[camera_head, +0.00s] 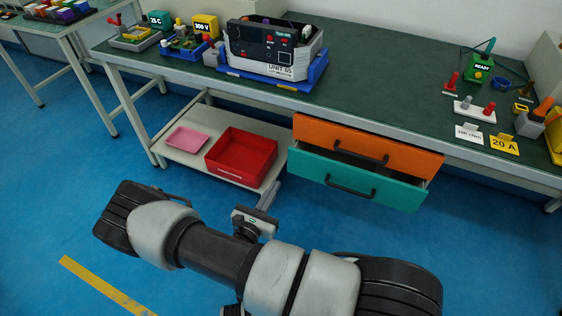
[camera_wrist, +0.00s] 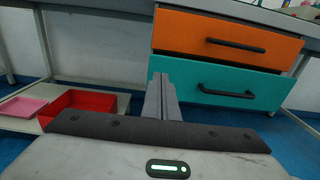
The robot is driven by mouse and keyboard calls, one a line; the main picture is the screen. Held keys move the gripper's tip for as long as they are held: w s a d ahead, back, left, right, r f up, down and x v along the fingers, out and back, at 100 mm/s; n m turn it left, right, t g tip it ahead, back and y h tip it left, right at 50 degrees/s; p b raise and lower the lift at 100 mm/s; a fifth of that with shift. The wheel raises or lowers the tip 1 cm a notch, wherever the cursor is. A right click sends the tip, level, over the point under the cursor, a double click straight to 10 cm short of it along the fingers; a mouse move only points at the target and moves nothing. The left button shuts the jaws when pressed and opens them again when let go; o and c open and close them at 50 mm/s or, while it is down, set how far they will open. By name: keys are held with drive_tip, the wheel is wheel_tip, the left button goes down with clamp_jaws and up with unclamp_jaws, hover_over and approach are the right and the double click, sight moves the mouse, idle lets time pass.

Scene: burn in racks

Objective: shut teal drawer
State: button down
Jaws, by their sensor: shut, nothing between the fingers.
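The teal drawer (camera_head: 357,180) hangs under the workbench, below the orange drawer (camera_head: 368,146). It stands out from the bench, with a dark gap showing above its front in the head view. Its black bar handle (camera_head: 351,188) runs across the front. In the wrist view the teal drawer (camera_wrist: 222,84) is right of centre, beyond my gripper. My gripper (camera_wrist: 162,84) is shut and empty, in front of the drawer's left end. In the head view my gripper (camera_head: 270,191) points toward the bench, left of the teal front. I cannot tell whether it touches the drawer.
A lower shelf (camera_head: 181,150) left of the drawers carries a red bin (camera_head: 241,157) and a pink tray (camera_head: 187,141). The green bench top (camera_head: 375,85) holds a grey unit in a blue tray (camera_head: 274,83). The blue floor before the drawers is clear apart from my arm.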

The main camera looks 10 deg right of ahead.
sight(294, 151)
drive_tip(key=b+x, duration=0.1)
drive_tip(key=x, duration=0.6)
drive_tip(key=b+x, duration=0.2)
drive_tip(key=x, duration=0.5)
drive_tip(key=shift+w+a, duration=0.1)
drive_tip(key=shift+a, duration=0.15)
drive_tip(key=shift+r, duration=0.1)
